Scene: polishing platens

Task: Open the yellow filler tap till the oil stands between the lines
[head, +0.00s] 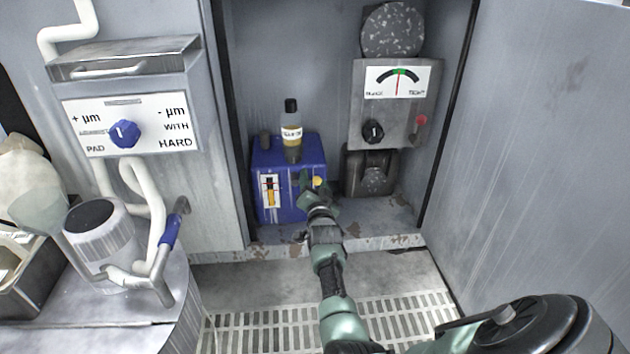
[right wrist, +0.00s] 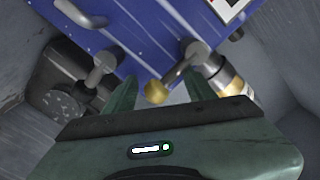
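A blue oil box (head: 287,205) stands on the floor of the open cabinet. Its front carries a white sight gauge (head: 270,190) with a dark and amber column; the level against the lines is too small to read. The yellow tap (head: 317,181) is on the right of the box front. My right gripper (head: 314,190) is at the tap. In the right wrist view the yellow tap knob (right wrist: 155,92) lies between the two spread fingers (right wrist: 160,92), with gaps on both sides. My left gripper is out of view.
A bottle (head: 291,135) with a black cap stands on the box. To its right is a grey panel with a dial (head: 398,82) and a black knob (head: 373,131). The cabinet lip (head: 350,243) runs below.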

